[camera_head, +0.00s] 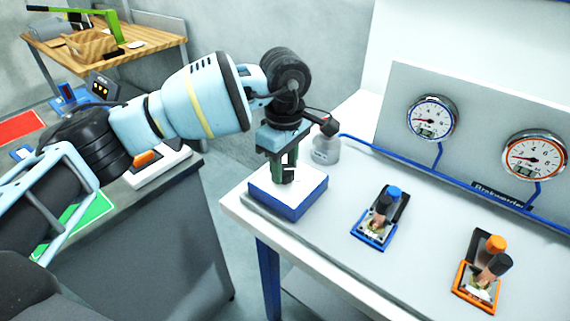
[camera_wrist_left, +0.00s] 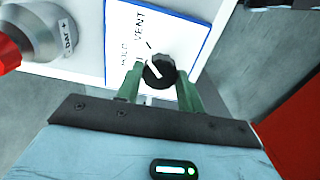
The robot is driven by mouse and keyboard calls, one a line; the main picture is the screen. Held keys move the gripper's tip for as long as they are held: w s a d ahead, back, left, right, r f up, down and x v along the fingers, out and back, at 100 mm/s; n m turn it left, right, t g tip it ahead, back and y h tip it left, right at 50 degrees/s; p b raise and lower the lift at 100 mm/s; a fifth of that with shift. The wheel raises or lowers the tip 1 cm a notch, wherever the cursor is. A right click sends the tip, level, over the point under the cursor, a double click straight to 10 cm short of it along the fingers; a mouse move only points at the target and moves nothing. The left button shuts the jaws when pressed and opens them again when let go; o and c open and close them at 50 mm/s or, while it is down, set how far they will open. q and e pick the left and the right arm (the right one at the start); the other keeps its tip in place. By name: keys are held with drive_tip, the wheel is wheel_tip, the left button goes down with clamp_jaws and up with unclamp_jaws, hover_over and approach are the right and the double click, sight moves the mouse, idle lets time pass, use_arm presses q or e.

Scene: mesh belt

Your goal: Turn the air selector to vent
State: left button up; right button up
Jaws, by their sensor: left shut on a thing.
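The air selector is a blue-sided box with a white top (camera_head: 302,207) at the left end of the grey bench. Its white face (camera_wrist_left: 122,65) also shows in the left wrist view, with the word VENT, a second word too small to read, and a short tick mark. A round black knob (camera_wrist_left: 157,72) with a white pointer line stands on that face. My left gripper (camera_head: 287,177) points down onto the selector. In the left wrist view its green fingers (camera_wrist_left: 158,78) are shut on the knob, one on each side. My right gripper is not in view.
A grey regulator (camera_head: 326,150) stands close behind the selector, its blue pipe running to two gauges (camera_head: 432,117) (camera_head: 534,158). A blue-framed lever unit (camera_head: 379,218) and an orange-framed one (camera_head: 482,272) sit to the right. Bare bench lies between them.

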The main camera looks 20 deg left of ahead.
sight(285, 169)
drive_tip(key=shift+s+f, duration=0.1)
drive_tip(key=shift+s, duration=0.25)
use_arm(q)
drive_tip(key=o, duration=1)
drive_tip(key=shift+r, duration=0.1)
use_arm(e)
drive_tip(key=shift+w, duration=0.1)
use_arm(q)
drive_tip(key=shift+r, duration=0.25)
wheel_tip(285, 169, up, 6)
drive_tip(key=shift+r, duration=0.6)
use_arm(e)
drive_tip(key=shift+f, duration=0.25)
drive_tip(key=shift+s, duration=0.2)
